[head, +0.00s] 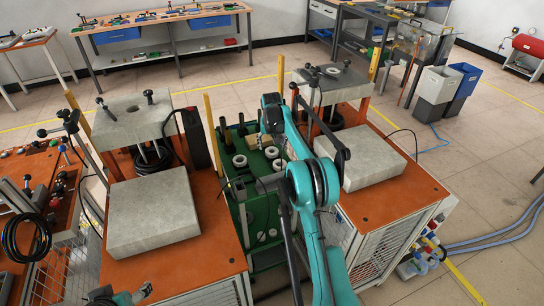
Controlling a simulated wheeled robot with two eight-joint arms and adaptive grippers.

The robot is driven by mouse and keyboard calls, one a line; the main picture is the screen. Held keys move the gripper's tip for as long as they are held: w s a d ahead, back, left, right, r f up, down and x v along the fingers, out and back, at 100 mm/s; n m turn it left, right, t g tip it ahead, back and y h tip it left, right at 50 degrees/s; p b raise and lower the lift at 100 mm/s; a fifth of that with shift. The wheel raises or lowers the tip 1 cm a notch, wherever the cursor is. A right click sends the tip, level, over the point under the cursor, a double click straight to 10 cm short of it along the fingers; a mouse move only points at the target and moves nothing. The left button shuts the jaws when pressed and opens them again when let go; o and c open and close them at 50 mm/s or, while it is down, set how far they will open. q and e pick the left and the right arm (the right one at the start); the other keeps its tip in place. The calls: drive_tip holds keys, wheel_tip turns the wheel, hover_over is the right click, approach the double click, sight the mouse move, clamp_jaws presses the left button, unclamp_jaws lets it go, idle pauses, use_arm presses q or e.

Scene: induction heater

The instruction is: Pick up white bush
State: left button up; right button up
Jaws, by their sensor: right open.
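Several white bushes stand on the green cart (262,210) between the two orange stations. One white bush (239,160) is at the cart's left side, another (272,152) is right of it beside my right arm, and a third (277,165) is just below that. My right gripper (236,188) is open and over the cart, in front of the left bush in the picture. It looks empty and apart from the bushes, though its fingers are small and dark here. My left gripper (120,297) is at the bottom edge, partly cut off, over the left orange station.
Grey blocks lie on the left station (225,262) and right station (405,195). Yellow posts (213,130) rise beside the cart. Presses with levers stand behind the blocks. Workbenches (170,45) and bins (437,85) are further back. Floor at right is mostly clear, with hoses.

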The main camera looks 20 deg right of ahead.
drive_tip(key=b+x, duration=0.1)
drive_tip(key=x, duration=0.2)
drive_tip(key=shift+f, duration=0.15)
use_arm(q)
drive_tip(key=shift+f, duration=0.8)
use_arm(e)
drive_tip(key=shift+c, duration=0.2)
drive_tip(key=shift+a, duration=0.1)
drive_tip(key=c, duration=1.3)
drive_tip(key=shift+c, duration=0.2)
wheel_tip(320, 180, up, 11)
drive_tip(key=p, duration=0.5)
wheel_tip(320, 180, up, 7)
drive_tip(key=p, duration=0.6)
hover_over(272, 149)
drive_tip(key=s, duration=0.2)
use_arm(q)
wheel_tip(272, 149, up, 11)
use_arm(e)
drive_tip(key=shift+w+a+f, duration=0.1)
drive_tip(key=shift+w+a, duration=0.1)
drive_tip(key=shift+a, duration=0.15)
use_arm(q)
drive_tip(key=shift+f, duration=0.1)
